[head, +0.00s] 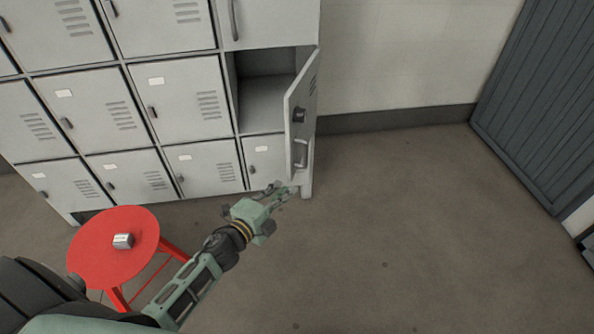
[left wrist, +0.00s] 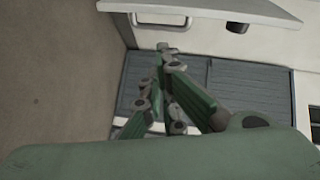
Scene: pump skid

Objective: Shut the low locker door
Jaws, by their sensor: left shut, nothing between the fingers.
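The grey locker door (head: 300,110) stands swung open at the right end of the locker bank, with a bar handle (head: 301,153) and a dark latch (head: 298,115) on it. Its compartment (head: 264,100) is open and looks empty. My left gripper (head: 279,190) is shut and empty, low in front of the lockers, below the door's lower edge. In the left wrist view its fingers (left wrist: 160,76) show close together, and the door (left wrist: 200,9) with its handle (left wrist: 160,19) crosses the top. I see no contact with the door. My right gripper is not in view.
A round red stool (head: 92,251) with a small grey box (head: 123,241) on it stands left of my left arm. The other lockers (head: 180,98) in view are shut. The floor (head: 410,220) to the right is clear. A dark slatted panel (head: 545,100) stands at far right.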

